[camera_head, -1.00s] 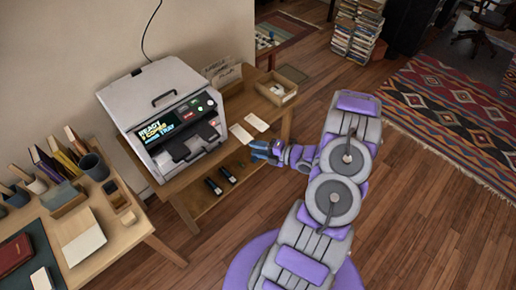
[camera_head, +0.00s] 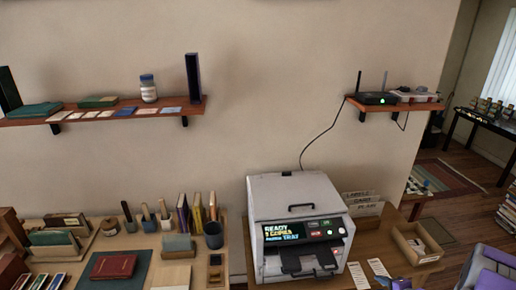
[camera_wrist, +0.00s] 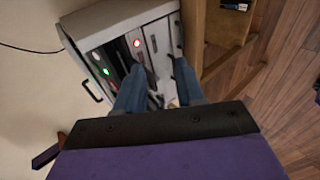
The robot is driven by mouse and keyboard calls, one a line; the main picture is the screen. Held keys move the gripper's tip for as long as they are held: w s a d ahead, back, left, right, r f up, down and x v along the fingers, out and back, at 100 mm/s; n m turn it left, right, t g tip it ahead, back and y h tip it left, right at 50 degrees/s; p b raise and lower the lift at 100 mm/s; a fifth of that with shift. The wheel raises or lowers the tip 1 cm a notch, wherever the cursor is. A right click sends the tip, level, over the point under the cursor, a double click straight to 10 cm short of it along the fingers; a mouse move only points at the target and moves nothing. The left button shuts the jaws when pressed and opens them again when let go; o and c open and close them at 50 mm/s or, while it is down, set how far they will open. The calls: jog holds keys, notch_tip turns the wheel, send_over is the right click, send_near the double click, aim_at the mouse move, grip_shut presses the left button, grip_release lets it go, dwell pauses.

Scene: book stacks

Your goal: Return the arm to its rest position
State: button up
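My gripper (camera_wrist: 160,78) shows in the wrist view with its two blue fingers apart and nothing seen between them. The grey and white copier (camera_wrist: 125,50) fills the view beyond the fingers, with a red and a green light on its panel. In the head view the copier (camera_head: 298,225) stands on a wooden table, its screen reading "READY" and a line about copies. My purple and grey arm (camera_head: 488,270) shows at the lower right edge, and only a small blue part near the bottom edge shows by the table; the fingertips are cut off there.
Two paper slips (camera_head: 368,273) lie right of the copier, near an open wooden box (camera_head: 416,243). A desk (camera_head: 172,276) with books and cups stands left. Wall shelves hold a jar (camera_head: 148,88) and a router (camera_head: 376,98). Floor shows at the right.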

notch_tip(320, 180, up, 9)
jog(key=w+d+m+g+h, duration=0.1)
jog(key=m+g+h, duration=0.2)
jog(key=m+h, duration=0.15)
jog(key=s+a+r+m+g+h, duration=0.2)
jog(key=s+a+r+m+g, duration=0.1)
jog(key=s+a+r+m, duration=0.4)
jog(key=s+a+r+m+g+y, duration=0.2)
jog(key=s+a+r+m+g, duration=0.1)
jog(key=s+a, duration=0.9)
jog(key=s+a+r+m+g+y, duration=0.2)
jog(key=s+a+r, duration=0.4)
jog(key=s+a, duration=0.7)
jog(key=a+m+g, duration=0.1)
jog(key=m, duration=0.1)
jog(key=shift+s+a+m, duration=0.2)
jog(key=shift+m, duration=0.15)
jog(key=shift+r+y, duration=0.1)
jog(key=shift+y, duration=0.15)
jog(key=shift+c, duration=0.4)
